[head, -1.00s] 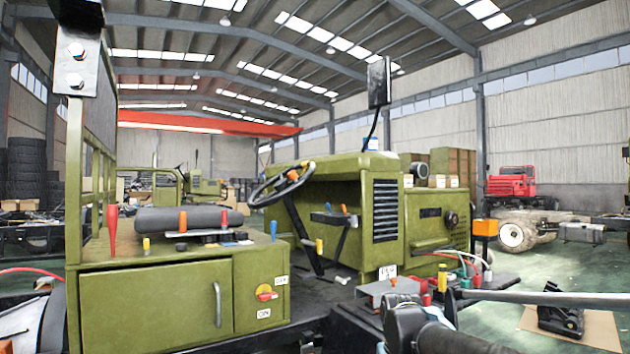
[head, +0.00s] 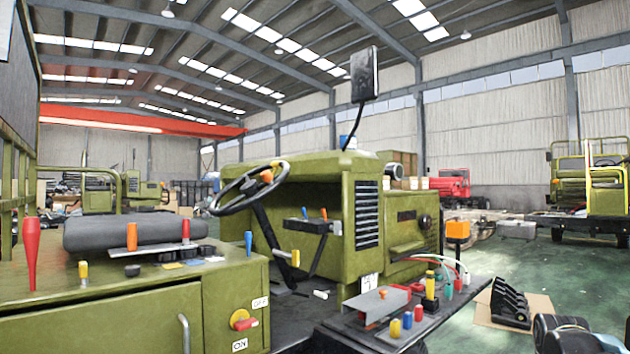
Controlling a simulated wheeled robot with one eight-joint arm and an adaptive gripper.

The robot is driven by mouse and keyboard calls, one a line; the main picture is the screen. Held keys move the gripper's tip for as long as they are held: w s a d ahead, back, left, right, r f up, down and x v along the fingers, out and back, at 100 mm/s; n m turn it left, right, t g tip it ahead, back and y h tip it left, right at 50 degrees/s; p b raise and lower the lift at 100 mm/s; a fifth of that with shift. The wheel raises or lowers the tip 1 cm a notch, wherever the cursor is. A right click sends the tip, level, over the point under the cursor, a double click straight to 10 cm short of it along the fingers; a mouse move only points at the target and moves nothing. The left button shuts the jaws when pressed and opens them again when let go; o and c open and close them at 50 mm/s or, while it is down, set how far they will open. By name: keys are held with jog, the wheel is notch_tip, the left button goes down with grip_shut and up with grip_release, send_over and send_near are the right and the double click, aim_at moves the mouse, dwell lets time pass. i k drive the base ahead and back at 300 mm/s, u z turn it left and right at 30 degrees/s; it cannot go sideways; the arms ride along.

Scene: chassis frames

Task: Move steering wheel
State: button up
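The dark steering wheel (head: 247,186) sits tilted on its black column (head: 268,228), in the middle left of the head view. An orange knob (head: 267,176) is on its upper right side. The wheel stands over the open cab floor of the green truck chassis (head: 320,220). My gripper is not in view. Only a dark part that looks like my arm shows at the bottom right corner, well apart from the wheel.
A green cabinet (head: 95,320) with a grey cushion (head: 135,232) and upright tools stands at the left. A front ledge (head: 450,310) holds several coloured knobs. A mirror (head: 364,74) rises behind the wheel. Green floor (head: 540,270) is open at the right.

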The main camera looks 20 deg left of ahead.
aim_at(251, 191)
jog(key=z, duration=0.55)
jog(key=k, duration=0.25)
jog(key=u, duration=2.85)
